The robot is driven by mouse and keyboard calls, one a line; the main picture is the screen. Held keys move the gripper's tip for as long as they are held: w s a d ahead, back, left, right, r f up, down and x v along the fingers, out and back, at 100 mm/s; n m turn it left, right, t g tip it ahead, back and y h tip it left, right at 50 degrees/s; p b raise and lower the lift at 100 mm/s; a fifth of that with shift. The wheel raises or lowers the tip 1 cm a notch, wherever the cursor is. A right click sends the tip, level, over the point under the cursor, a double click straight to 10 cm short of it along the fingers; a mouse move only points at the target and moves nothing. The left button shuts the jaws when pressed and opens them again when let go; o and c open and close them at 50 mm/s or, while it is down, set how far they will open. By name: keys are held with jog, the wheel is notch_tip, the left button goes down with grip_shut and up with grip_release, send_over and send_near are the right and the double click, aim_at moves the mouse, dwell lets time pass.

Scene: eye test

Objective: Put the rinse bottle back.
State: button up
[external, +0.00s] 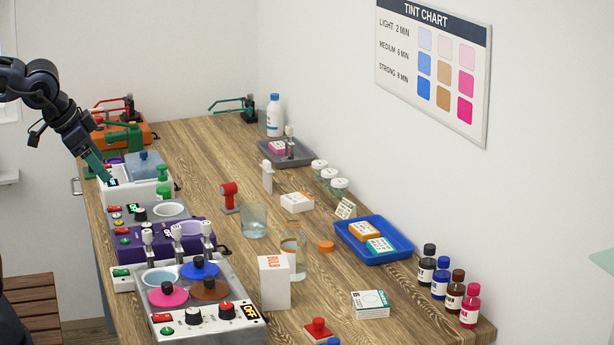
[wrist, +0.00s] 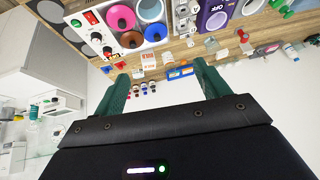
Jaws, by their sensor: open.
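A white bottle with a blue cap and blue label (external: 275,116) stands upright at the far end of the bench, by the wall. It may be the rinse bottle; its label is too small to read. My gripper (external: 97,164) is at the left edge of the bench, by a white box with a lit display (external: 135,186), far to the left of that bottle. In the wrist view my gripper (wrist: 160,72) has its two green fingers wide apart, with nothing held between them. I cannot tell whether the fingers touch the white box.
A grey tray (external: 312,157) with a pink-and-white box lies in front of the bottle. Colored clamps stand left of it. Heaters with pots line the left edge. A blue tray (external: 350,245), jars, beakers and dark bottles stand to the right. The far middle of the bench is clear.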

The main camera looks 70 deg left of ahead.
jog(key=s+d+f+g+h, duration=0.1)
jog(key=s+d+f, duration=0.1)
jog(key=s, duration=0.5)
jog(key=shift+d, duration=0.75)
